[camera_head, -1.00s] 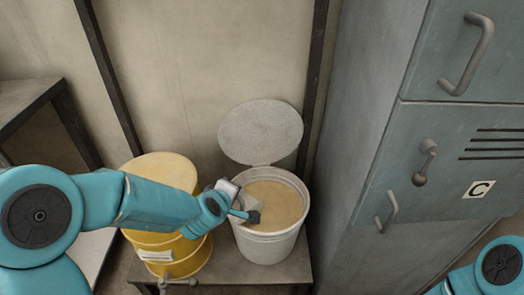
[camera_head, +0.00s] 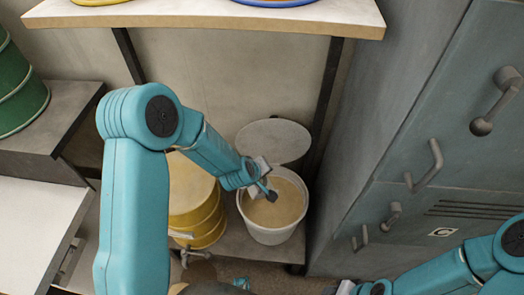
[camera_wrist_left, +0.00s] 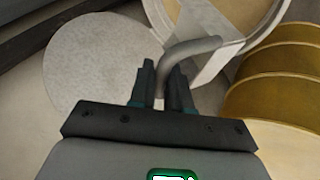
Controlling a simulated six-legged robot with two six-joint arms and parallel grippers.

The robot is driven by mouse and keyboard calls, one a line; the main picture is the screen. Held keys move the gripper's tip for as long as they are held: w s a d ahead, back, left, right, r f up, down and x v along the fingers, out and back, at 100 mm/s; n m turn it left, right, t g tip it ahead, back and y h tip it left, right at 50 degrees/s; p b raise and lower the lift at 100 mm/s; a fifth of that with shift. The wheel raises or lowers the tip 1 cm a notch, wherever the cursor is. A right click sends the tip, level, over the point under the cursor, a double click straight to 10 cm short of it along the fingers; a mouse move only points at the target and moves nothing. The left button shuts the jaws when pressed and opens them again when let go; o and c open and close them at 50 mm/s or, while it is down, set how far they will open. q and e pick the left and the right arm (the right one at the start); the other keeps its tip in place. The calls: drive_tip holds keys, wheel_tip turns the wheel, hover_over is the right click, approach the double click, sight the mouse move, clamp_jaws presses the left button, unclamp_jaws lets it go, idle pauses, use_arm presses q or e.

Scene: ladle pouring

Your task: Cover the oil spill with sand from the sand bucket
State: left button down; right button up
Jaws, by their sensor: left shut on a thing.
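The white sand bucket (camera_head: 270,235) stands open with pale brown sand (camera_head: 283,207) inside. Its round grey lid (camera_head: 274,140) is tilted back behind it; bucket (camera_wrist_left: 158,18) and lid (camera_wrist_left: 100,62) also show in the left wrist view. My left gripper (camera_head: 268,190) is over the left part of the bucket opening. In the left wrist view, my left gripper (camera_wrist_left: 162,76) is shut on the curved grey handle of a scoop (camera_wrist_left: 205,62). I cannot make out the oil spill.
A yellow drum (camera_head: 190,200) stands close left of the bucket on a low grey bench (camera_head: 240,242). Grey-blue lockers (camera_head: 400,150) with protruding handles rise at the right. A green drum (camera_head: 18,90) stands at far left.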

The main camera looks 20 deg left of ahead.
use_arm(q)
drive_tip(key=shift+s+r, duration=0.1)
drive_tip(key=shift+r, duration=0.25)
drive_tip(key=shift+s+f, duration=0.1)
drive_tip(key=shift+f, duration=0.4)
drive_tip(key=w+d+f+b, duration=0.1)
drive_tip(key=f+b, duration=0.5)
drive_tip(key=f, duration=0.1)
drive_tip(key=w+d+f+b, duration=0.2)
drive_tip(key=f+b, duration=0.4)
drive_tip(key=f, duration=0.1)
drive_tip(key=shift+w, duration=0.15)
use_arm(e)
wheel_tip(320, 180, down, 11)
drive_tip(key=shift+s, duration=0.2)
use_arm(q)
drive_tip(key=shift+f, duration=0.1)
use_arm(e)
drive_tip(key=shift+a, duration=0.1)
